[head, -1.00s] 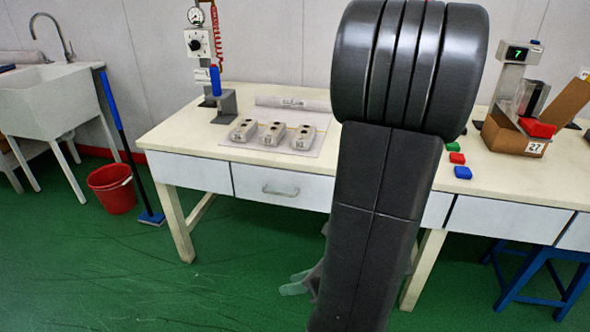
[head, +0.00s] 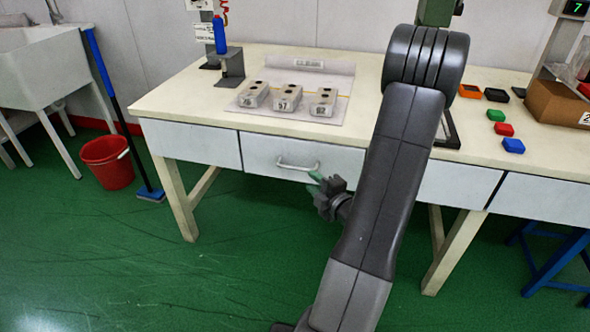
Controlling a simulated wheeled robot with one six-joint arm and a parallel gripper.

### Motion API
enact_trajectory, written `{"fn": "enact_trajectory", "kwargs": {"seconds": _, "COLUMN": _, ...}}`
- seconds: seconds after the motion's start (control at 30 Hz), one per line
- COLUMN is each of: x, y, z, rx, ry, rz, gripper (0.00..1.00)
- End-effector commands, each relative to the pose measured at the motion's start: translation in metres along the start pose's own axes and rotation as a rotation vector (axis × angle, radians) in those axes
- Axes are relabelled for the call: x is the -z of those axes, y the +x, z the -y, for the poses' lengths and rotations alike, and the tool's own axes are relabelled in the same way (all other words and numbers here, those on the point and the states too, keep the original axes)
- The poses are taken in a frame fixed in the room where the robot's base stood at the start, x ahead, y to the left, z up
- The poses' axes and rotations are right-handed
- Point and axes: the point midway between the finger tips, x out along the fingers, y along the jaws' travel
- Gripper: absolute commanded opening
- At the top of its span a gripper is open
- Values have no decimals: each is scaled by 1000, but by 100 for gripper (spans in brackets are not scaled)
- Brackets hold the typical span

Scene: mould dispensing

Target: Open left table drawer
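The table (head: 190,100) has white drawer fronts under its cream top. The drawer with a visible handle (head: 297,164) is the left table drawer (head: 262,157), and its front looks flush with the table, so it appears shut. My gripper (head: 318,181) is just below and right of the handle, near the drawer front. One green fingertip points up toward the handle. The handle looks free of the fingers, though contact cannot be judged. The finger gap is too small and partly hidden to tell. My arm covers the drawer's right part.
Three numbered grey moulds (head: 287,97) lie on a mat on the table. Small coloured blocks (head: 503,129) and a cardboard box (head: 560,103) are at right. A red bucket (head: 107,163) and a sink (head: 40,65) stand at left. Green floor before the table is clear.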

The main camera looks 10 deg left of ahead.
Motion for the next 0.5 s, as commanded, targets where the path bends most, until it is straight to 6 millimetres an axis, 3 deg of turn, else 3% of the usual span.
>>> {"fn": "enact_trajectory", "kwargs": {"seconds": 0.3, "x": 1, "y": 65, "z": 2, "rx": -1, "ry": -5, "rz": -4, "gripper": 32}}
{"fn": "enact_trajectory", "kwargs": {"seconds": 0.5, "x": 1, "y": 93, "z": 1, "rx": 0, "ry": -3, "rz": -3, "gripper": 32}}
